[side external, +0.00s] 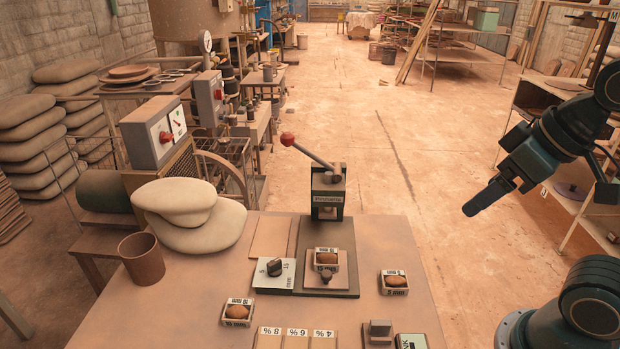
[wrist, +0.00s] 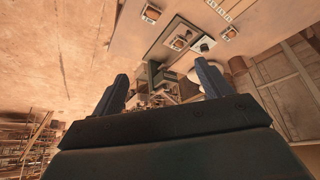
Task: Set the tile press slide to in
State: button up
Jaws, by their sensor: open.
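The tile press (side external: 328,195) stands at the back of the work table, with a dark upright frame and a raised lever ending in a red ball (side external: 287,139). Its dark base plate (side external: 337,236) runs toward the side camera. The slide, with a small knob (side external: 326,275) at its front, sits on the base in front of the press head and bears a small box with a brown lump (side external: 326,259). My gripper (side external: 472,208) is open and empty, in the air right of the table, well apart from the press. In the wrist view my gripper (wrist: 161,71) shows both fingers spread.
A dial plate (side external: 272,275) lies left of the slide. Similar boxes stand left (side external: 237,312) and right (side external: 394,282). Marked tiles (side external: 296,338) lie at the front. Stacked pale sacks (side external: 190,215) and a brown pot (side external: 142,258) fill the left.

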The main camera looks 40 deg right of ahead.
dwell(0.3)
jog(key=shift+w, duration=0.15)
jog(key=c, duration=0.9)
jog(key=shift+w, duration=0.2)
jog(key=shift+c, duration=0.6)
jog(key=g, duration=0.6)
send_over(327, 273)
notch_tip(327, 273, down, 14)
jog(key=shift+f, duration=6.8)
